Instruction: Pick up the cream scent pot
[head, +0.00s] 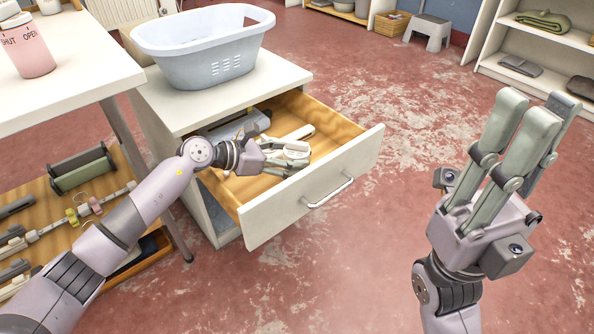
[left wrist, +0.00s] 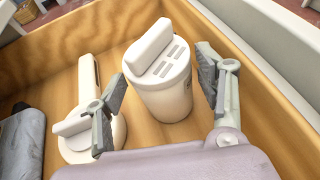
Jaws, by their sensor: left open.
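The cream scent pot (left wrist: 165,95) stands in the open drawer (head: 300,215), a rounded tub with a ridge and slots on its lid. In the left wrist view it sits between the two visible fingers of my left gripper (left wrist: 160,95), with small gaps at both sides. The left gripper is open and holds nothing. In the head view this gripper (head: 284,160) reaches down into the drawer and partly covers the pot (head: 297,148). My right gripper (head: 530,125) is raised at the right, fingers extended and apart, empty.
A cream round object with a long handle (left wrist: 75,145) lies close left of the pot. A grey object (left wrist: 22,135) lies further left in the drawer. The drawer walls surround the gripper. A pale laundry basket (head: 205,50) stands on the cabinet top above. The floor right of the drawer is clear.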

